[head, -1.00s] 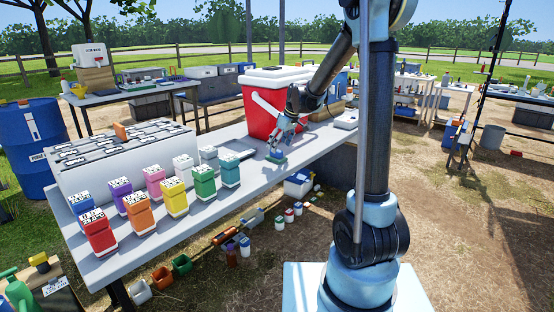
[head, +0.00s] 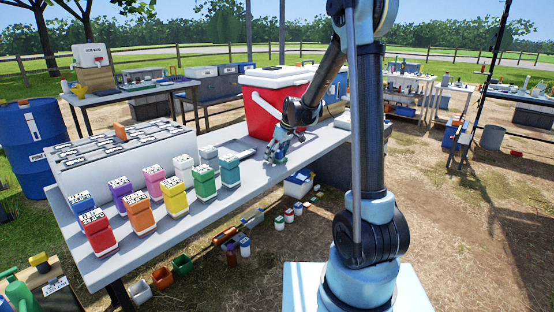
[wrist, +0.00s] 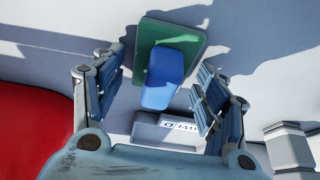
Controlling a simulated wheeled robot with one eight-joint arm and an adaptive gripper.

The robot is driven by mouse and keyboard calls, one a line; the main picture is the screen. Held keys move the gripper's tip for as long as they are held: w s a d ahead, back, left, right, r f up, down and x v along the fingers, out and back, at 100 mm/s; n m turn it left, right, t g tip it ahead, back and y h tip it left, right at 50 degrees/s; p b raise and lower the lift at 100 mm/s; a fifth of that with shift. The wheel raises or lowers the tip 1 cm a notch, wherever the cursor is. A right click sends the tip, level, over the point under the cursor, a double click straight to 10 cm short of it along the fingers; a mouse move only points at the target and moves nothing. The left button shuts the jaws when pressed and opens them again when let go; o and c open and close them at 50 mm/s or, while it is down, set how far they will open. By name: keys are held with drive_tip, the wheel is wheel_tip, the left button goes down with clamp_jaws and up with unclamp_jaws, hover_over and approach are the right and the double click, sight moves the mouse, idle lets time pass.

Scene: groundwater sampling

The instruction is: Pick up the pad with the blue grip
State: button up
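The pad is a flat green block (wrist: 190,37) with a blue grip (wrist: 168,76) standing on it. In the wrist view it rests on the pale table top, with the blue grip between my two fingers. My gripper (wrist: 162,84) is open, with one finger on each side of the grip and a visible gap to both. In the head view my gripper (head: 276,152) is low over the table in front of the red cooler, and it mostly hides the pad.
A red cooler (head: 262,110) with a white lid stands close behind my gripper. A label reading "WIPED" (wrist: 182,124) lies near the pad. Several coloured bottles (head: 140,211) and a white case (head: 120,160) fill the table's left part.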

drive_tip(key=c, duration=0.7)
drive_tip(key=shift+o, duration=0.2)
wheel_tip(320, 180, up, 10)
drive_tip(key=shift+r, duration=0.1)
